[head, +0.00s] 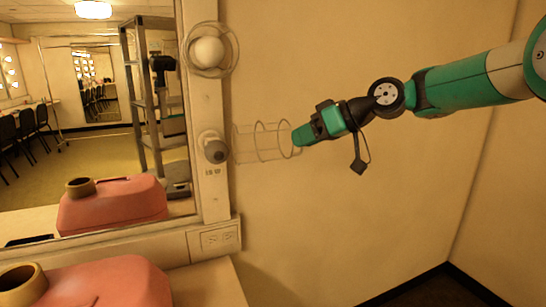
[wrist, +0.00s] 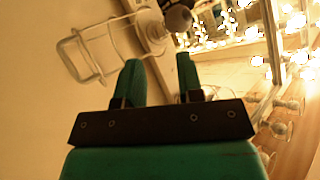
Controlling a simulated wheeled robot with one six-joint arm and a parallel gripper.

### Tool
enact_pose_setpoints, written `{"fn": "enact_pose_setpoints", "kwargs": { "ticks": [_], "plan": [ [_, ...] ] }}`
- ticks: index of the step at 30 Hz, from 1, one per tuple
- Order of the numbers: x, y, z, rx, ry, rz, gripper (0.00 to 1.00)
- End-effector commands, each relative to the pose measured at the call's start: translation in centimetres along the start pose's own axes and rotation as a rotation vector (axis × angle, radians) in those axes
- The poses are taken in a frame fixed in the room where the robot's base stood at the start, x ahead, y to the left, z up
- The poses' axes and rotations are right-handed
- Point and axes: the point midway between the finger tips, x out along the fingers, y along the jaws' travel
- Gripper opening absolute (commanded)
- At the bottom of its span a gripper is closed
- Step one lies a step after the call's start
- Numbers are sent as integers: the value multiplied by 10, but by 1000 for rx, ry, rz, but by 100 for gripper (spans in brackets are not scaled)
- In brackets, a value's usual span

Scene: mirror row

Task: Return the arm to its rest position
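My gripper (head: 302,135) is at the end of my green and black arm, which reaches in from the right in the head view. Its fingertips are near the right end of a wire guard (head: 262,142); I cannot tell whether they touch it. In the wrist view the two green fingers (wrist: 158,72) stand apart with nothing between them. The guard (wrist: 88,50) shows beyond them at upper left. An unlit grey bulb (head: 215,151) sits on the mirror frame at the guard's left end.
A pale round bulb (head: 207,51) in a wire guard is above on the mirror frame (head: 211,110). A red container (head: 105,282) stands on the counter (head: 208,287) at lower left. The space below my arm is open.

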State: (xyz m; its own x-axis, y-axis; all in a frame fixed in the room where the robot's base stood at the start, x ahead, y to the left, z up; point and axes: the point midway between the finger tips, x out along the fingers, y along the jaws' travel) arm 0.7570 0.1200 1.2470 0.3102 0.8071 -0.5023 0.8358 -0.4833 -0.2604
Motion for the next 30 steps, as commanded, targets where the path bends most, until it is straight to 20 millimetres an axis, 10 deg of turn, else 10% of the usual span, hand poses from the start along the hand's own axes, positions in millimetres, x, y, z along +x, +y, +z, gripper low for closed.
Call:
{"fn": "enact_pose_setpoints", "kwargs": {
  "ticks": [12, 19, 30],
  "plan": [
    [-89, -199, 194, 267, -543, 152, 34],
    [-119, -235, 261, 328, -676, 197, 34],
    [-122, -238, 268, 335, -689, 201, 34]
  ]
}}
